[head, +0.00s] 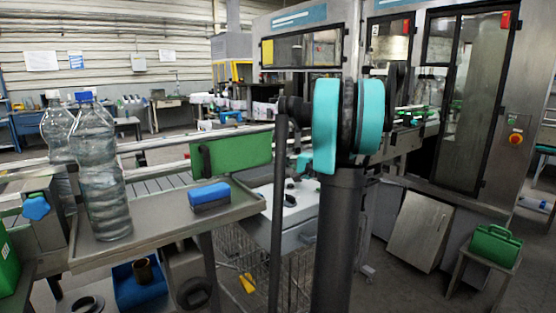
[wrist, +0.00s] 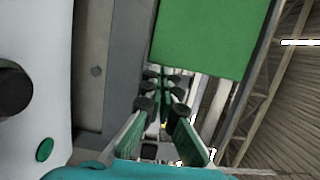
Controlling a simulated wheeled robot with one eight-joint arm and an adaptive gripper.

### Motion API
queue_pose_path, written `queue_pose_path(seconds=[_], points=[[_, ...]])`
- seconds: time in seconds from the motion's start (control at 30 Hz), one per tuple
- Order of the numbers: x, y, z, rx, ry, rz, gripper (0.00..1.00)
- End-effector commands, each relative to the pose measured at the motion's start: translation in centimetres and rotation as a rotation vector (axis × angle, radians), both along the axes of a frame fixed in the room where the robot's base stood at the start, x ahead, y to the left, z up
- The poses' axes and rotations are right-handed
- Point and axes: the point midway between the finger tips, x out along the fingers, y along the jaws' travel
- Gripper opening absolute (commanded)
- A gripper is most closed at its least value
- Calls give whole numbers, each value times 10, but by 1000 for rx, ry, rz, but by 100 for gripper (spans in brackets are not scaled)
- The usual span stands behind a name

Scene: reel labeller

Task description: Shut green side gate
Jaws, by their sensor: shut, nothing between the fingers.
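The green side gate (head: 240,152) is a flat green panel beside the conveyor, left of my arm in the head view. It stands upright, with a black handle (head: 204,160) near its left end. I cannot tell from this view how far it is swung. In the wrist view a green panel (wrist: 205,35), likely the gate, fills the top middle, beyond my fingertips. My gripper (wrist: 160,108) shows low in the wrist view, shut and empty, with a visible space between it and the panel. In the head view my arm hides the gripper.
A wire basket (head: 262,275) stands below.

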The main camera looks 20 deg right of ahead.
Motion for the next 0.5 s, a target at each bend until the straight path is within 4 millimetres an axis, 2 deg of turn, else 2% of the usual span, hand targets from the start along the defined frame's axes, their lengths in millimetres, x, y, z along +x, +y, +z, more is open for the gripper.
queue_pose_path(seconds=[0.27,0.5], points=[[-12,29,0,0,0,4,0],[-25,68,0,0,0,6,0]])
